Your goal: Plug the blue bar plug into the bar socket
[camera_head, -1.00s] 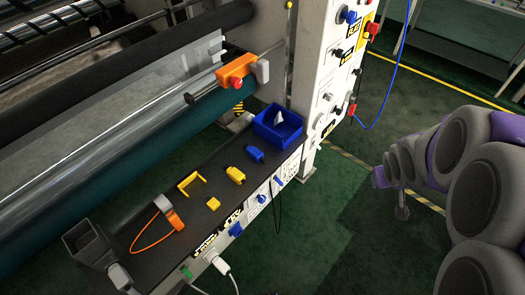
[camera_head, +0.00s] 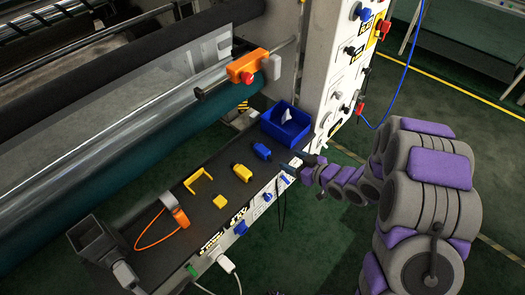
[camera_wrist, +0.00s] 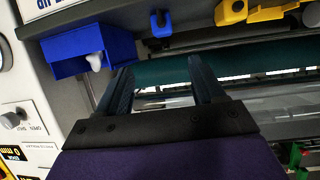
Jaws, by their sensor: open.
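The blue plug (camera_head: 262,151) lies on the dark shelf (camera_head: 205,228) between a yellow plug (camera_head: 242,172) and the blue bin (camera_head: 287,124). In the wrist view the blue plug (camera_wrist: 161,24) shows near the top, beyond my fingers. My gripper (camera_head: 298,160) is just right of the blue plug, by the shelf's edge, and apart from it. In the wrist view my gripper (camera_wrist: 164,78) is open with nothing between its fingers. Several sockets and blue connectors (camera_head: 240,228) sit on the shelf's front panel; I cannot tell which is the bar socket.
A yellow bracket (camera_head: 197,182), a yellow block (camera_head: 220,201) and an orange-corded clip (camera_head: 178,214) share the shelf. A grey box (camera_head: 92,240) stands at its near end. Rollers run behind it. A white panel column (camera_head: 340,75) rises at the right.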

